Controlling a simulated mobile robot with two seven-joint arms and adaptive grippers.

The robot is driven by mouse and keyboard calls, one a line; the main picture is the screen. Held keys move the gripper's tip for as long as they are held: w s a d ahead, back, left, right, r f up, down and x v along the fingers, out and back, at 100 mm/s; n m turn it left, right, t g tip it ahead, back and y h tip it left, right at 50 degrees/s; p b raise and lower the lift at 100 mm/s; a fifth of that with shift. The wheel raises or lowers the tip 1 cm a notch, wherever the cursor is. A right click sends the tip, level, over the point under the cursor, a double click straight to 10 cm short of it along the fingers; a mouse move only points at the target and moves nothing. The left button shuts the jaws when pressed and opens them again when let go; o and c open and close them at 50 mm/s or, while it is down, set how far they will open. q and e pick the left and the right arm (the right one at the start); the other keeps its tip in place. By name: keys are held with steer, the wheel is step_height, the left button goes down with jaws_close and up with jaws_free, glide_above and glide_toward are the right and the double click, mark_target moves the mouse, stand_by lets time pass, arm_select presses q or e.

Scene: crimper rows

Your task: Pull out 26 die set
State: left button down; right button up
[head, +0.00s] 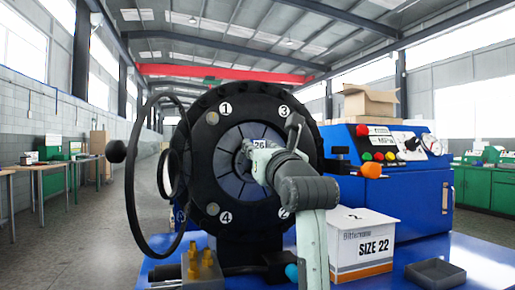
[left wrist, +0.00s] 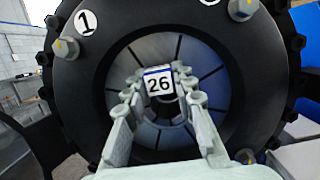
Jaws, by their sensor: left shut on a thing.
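The crimper (head: 205,190) is a large black round head with a ring of dark die segments around its central opening; it fills much of the left wrist view (left wrist: 80,70). The 26 die set (left wrist: 160,84) carries a white label with a blue top edge; in the head view its label (head: 259,143) shows in front of the opening. My left gripper (head: 256,156) reaches in from the front and is shut on the die set, with a pale finger on either side of the label (left wrist: 155,98). The fingers hide part of the die set, and I cannot tell its depth in the opening. My right gripper is out of view.
A white SIZE 22 box (head: 362,246) and an open dark grey tray (head: 436,273) stand on the blue table (head: 480,262). The blue control cabinet (head: 412,205) with coloured buttons is at the right. A black hoop (head: 130,185) stands out left of the crimper.

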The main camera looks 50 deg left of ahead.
arm_select(q)
steer(key=s+d, duration=0.4)
steer(key=d, duration=0.4)
steer(key=shift+r+b, duration=0.15)
steer(key=shift+b, duration=0.25)
stand_by(1.0)
steer(key=shift+s, duration=0.1)
stand_by(0.4)
